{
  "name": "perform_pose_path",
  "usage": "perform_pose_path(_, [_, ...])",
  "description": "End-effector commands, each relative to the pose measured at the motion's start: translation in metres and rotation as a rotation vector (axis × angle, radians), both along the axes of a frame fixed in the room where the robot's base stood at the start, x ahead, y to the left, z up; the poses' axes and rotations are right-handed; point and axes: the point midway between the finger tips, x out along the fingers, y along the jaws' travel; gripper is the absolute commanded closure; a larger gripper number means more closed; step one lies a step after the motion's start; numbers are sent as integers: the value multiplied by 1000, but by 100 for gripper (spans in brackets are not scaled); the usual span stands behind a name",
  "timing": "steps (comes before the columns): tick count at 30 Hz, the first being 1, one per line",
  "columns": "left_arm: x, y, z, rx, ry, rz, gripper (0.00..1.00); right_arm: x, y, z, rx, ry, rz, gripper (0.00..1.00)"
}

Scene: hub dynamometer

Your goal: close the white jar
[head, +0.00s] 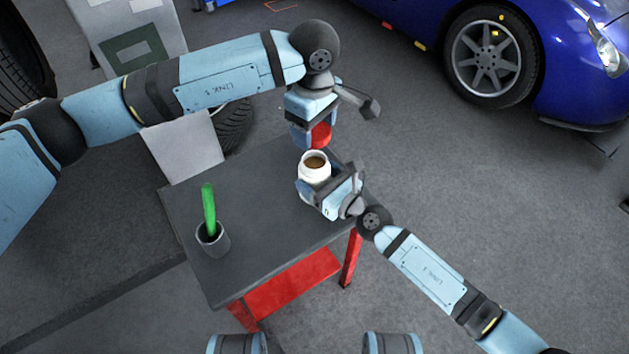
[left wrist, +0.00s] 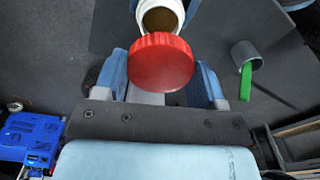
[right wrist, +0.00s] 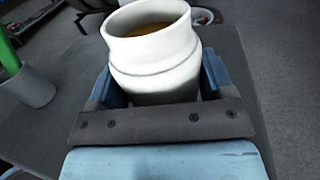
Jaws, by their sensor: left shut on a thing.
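The white jar (head: 313,172) is open at the top, with brown contents showing inside. It stands between the fingers of my right gripper (head: 328,190), which is shut on its body. In the right wrist view the jar (right wrist: 155,60) looks upright or slightly tilted, its lower part hidden by the gripper. My left gripper (head: 310,128) is shut on the red lid (head: 321,134), above and behind the jar in the head view. In the left wrist view the ribbed red lid (left wrist: 160,62) partly covers the jar (left wrist: 160,16). The lid is apart from the jar's mouth.
A dark table (head: 262,225) with a red frame lies under both grippers. A grey cup (head: 213,240) holding a green stick-like object (head: 209,208) stands at its left front. The table between cup and jar is clear. A blue car (head: 580,70) is at the back right.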

Motion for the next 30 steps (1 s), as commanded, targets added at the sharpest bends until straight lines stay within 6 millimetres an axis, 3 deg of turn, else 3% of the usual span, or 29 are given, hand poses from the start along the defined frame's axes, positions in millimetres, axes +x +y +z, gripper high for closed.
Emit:
perform_pose_path(1, [0,0,0,0,0,0,57,0,0,0,0,0,0,48])
perform_pose_path(3, [0,0,0,0,0,0,57,0,0,0,0,0,0,64])
perform_pose_path(4, [0,0,0,0,0,0,57,0,0,0,0,0,0,68])
perform_pose_path(8, [0,0,-5,1,1,0,57,0,0,0,0,0,0,68])
perform_pose_path(18, [-1,-1,-48,2,1,0,57,0,0,0,0,0,0,68])
perform_pose_path(30, [-1,-1,-50,1,0,0,57,0,0,0,0,0,0,68])
